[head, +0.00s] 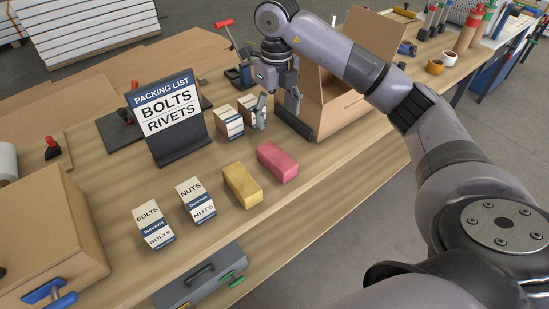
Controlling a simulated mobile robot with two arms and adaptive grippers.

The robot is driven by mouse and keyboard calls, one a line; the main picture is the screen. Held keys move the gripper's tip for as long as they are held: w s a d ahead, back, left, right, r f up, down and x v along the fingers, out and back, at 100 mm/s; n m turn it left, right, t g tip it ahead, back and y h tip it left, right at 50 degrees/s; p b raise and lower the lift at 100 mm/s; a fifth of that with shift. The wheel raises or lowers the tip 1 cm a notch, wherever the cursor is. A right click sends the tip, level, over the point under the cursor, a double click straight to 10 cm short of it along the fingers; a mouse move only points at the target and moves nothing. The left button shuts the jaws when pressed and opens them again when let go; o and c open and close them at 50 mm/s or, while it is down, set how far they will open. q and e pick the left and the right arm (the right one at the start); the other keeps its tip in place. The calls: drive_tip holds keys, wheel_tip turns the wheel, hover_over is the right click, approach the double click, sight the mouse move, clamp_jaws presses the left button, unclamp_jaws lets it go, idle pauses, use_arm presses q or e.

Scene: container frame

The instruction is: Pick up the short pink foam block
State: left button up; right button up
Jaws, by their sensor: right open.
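The short pink foam block (278,162) lies on the wooden workbench (300,206), to the right of a yellow foam block (242,185). The two blocks are close together but apart. My right gripper (277,117) points down above and behind the pink block, in front of an open cardboard box. Its fingers are spread and hold nothing. It does not touch the pink block. My left gripper is not in the head view.
An open cardboard box (335,105) stands behind my right gripper. A packing list sign (168,112) stands at the left. Small cartons marked nuts (195,199) and bolts (154,224) stand left of the yellow block. The bench in front of the pink block is clear.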

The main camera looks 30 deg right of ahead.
sight(277, 156)
wheel_tip(277, 156, down, 12)
drive_tip(key=p, duration=0.2)
drive_tip(key=shift+r+p, duration=0.25)
drive_tip(key=shift+p, duration=0.05)
wheel_tip(277, 156, down, 5)
drive_tip(key=shift+d+r+p, duration=0.1)
drive_tip(key=shift+p, duration=0.95)
drive_tip(key=shift+f, duration=0.25)
drive_tip(key=shift+c, duration=0.4)
drive_tip(key=c, duration=0.8)
